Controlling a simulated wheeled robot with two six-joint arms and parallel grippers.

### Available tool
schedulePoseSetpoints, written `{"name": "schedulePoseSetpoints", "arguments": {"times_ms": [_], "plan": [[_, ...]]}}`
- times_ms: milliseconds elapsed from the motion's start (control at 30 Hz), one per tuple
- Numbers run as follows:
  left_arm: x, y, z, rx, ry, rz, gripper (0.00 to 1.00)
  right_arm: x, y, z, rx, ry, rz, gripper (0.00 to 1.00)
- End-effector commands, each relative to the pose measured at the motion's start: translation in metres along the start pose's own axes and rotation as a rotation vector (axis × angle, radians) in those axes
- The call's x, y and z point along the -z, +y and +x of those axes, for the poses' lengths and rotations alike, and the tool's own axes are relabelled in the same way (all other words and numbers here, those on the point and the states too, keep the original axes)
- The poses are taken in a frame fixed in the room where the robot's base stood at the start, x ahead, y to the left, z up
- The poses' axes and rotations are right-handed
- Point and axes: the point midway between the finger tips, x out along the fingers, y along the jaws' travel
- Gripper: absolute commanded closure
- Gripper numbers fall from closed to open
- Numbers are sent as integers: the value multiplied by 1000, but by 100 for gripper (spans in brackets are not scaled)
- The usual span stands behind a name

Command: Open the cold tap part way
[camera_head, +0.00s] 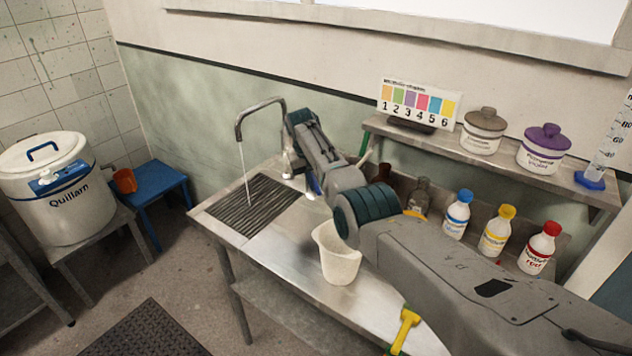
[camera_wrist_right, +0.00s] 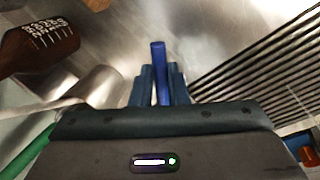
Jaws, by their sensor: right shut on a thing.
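The swan-neck tap spout (camera_head: 262,104) rises behind the sink, and a thin stream of water (camera_head: 244,172) falls from it onto the ribbed drain grate (camera_head: 262,200). My right gripper (camera_wrist_right: 161,90) is shut on the blue cold tap lever (camera_wrist_right: 158,56), which stands up between its two fingers in the right wrist view. In the head view my right arm reaches across to the tap, and its fingertips are largely hidden. A small blue piece shows beside the tap base there. My left gripper is not in view.
A white jug (camera_head: 337,256) stands on the steel worktop below my right arm. A brown bottle (camera_wrist_right: 35,45) stands near the gripper. Blue-, yellow- and red-capped bottles (camera_head: 457,214) line the back right, under a shelf (camera_head: 400,138) with pots. A yellow-handled tool (camera_head: 404,328) lies at the front.

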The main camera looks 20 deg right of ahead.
Motion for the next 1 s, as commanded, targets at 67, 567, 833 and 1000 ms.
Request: {"name": "schedulePoseSetpoints", "arguments": {"times_ms": [67,567,833,1000], "plan": [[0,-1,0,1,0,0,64,0,0,0,0,-1,0,100],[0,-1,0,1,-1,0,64,0,0,0,0,0,-1,64],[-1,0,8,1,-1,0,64,1,-1,-22,1,4,-1,64],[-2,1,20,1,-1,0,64,1,-2,-57,1,5,-1,64]]}}
